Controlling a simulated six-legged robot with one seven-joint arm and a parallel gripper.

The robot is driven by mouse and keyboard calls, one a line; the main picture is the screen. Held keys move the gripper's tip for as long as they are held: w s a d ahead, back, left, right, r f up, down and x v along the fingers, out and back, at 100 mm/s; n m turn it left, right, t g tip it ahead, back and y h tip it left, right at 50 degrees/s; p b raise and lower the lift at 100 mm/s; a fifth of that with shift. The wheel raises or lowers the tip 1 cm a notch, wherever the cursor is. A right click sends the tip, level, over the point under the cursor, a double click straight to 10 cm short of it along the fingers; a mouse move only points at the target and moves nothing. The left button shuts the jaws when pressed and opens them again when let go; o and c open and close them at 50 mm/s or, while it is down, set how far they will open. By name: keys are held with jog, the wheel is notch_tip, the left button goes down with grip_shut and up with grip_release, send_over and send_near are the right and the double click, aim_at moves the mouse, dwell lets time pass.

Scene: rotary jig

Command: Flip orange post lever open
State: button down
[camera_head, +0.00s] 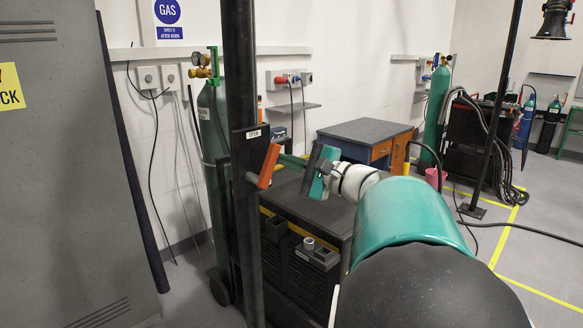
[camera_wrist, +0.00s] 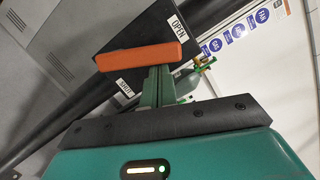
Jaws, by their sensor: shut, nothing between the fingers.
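The orange lever (camera_head: 269,166) sits on a dark plate on the black post (camera_head: 240,75). In the head view it is tilted, its upper end leaning right. In the wrist view the lever (camera_wrist: 140,55) lies across the plate, between an OPEN label (camera_wrist: 178,26) and a SHUT label (camera_wrist: 125,88). My gripper (camera_head: 287,160) is shut and empty, its green fingers reaching toward the lever from the right.
A grey cabinet (camera_head: 65,180) stands at left. Behind the post are a green gas cylinder (camera_head: 212,120) and a dark cart (camera_head: 295,265). A workbench (camera_head: 365,132) stands farther back. Yellow-lined floor (camera_head: 540,240) is open at right.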

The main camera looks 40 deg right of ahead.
aim_at(274, 155)
jog(key=shift+a+r+n+g, duration=0.2)
jog(key=shift+a+r+n, duration=0.15)
jog(key=shift+n, duration=0.5)
jog(key=shift+a+r+n+g, duration=0.25)
jog(key=shift+a+n, duration=0.25)
jog(key=shift+n, duration=0.3)
jog(key=shift+a+r+n+g, duration=0.15)
jog(key=shift+a+r+n, duration=0.25)
jog(key=shift+n, duration=0.45)
jog(key=shift+d, duration=0.1)
